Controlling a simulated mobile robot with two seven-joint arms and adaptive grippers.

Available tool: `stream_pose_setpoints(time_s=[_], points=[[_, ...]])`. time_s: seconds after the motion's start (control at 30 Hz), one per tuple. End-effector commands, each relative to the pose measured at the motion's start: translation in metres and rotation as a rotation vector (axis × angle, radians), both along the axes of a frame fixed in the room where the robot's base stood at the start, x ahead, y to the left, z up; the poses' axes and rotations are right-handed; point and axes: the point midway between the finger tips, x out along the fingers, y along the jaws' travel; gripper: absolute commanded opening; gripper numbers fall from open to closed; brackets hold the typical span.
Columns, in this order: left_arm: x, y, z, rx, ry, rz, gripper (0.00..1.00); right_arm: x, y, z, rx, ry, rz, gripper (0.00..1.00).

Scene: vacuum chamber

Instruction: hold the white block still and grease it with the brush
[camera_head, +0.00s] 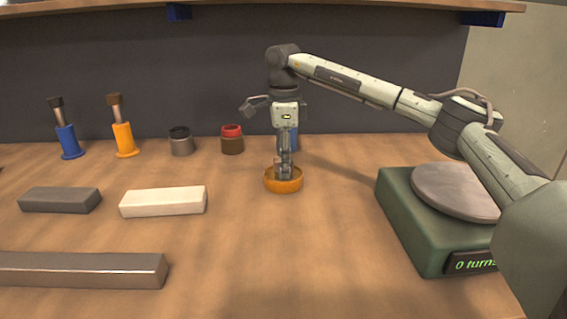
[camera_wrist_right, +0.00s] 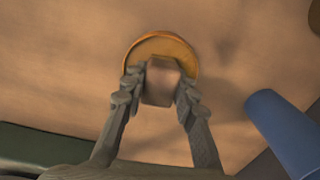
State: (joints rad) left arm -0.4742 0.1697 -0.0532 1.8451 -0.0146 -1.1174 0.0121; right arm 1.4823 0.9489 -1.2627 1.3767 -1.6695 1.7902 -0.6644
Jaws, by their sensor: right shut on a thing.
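The white block (camera_head: 163,202) lies flat on the table, left of centre, with nothing touching it. My right gripper (camera_head: 284,170) points straight down over a small orange bowl (camera_head: 283,185). It is shut on a brown, blunt-ended piece (camera_wrist_right: 161,82), which looks like the handle of a brush. The lower end of this piece is hidden, and I cannot tell whether it touches the bowl. The bowl's orange rim (camera_wrist_right: 162,37) shows behind it in the right wrist view. My left gripper is not in view.
Blue (camera_head: 67,141) and orange (camera_head: 124,139) holders stand at the back left. A grey jar (camera_head: 181,146), a red-topped jar (camera_head: 232,145) and a blue cylinder (camera_wrist_right: 283,134) stand farther right. Dark (camera_head: 58,201) and long (camera_head: 80,271) bars lie left. A green turntable (camera_head: 425,235) stands right. Front centre is clear.

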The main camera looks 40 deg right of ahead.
Motion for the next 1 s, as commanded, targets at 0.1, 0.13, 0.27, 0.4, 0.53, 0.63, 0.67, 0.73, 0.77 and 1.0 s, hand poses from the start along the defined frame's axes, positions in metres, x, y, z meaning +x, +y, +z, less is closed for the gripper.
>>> stream_pose_setpoints(time_s=[0.1,0.13,0.27,0.4,0.53,0.63,0.67,0.73,0.77,1.0], points=[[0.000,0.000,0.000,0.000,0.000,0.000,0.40,0.000,0.000,-0.001,0.000,0.002,0.000,0.05],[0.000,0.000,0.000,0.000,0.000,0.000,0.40,0.000,0.000,-0.001,0.000,0.002,0.000,0.05],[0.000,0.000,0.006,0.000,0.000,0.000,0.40,0.000,0.000,0.005,0.000,0.002,0.001,0.05],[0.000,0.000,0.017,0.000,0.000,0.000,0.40,0.000,0.000,0.018,0.000,0.002,0.000,0.05],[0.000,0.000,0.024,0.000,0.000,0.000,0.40,0.000,0.000,0.027,0.000,0.002,0.000,0.05],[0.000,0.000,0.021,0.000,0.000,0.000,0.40,0.000,0.000,0.033,0.000,0.001,0.000,0.05],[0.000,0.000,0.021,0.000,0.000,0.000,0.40,0.000,0.000,0.035,0.000,0.001,0.000,0.05],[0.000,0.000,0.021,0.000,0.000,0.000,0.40,0.000,0.000,0.041,0.000,0.001,0.000,0.05],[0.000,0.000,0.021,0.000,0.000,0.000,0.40,0.000,0.000,0.044,0.000,0.000,0.000,0.05],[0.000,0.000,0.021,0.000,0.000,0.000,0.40,0.000,0.000,0.062,0.000,0.000,0.001,0.05]])
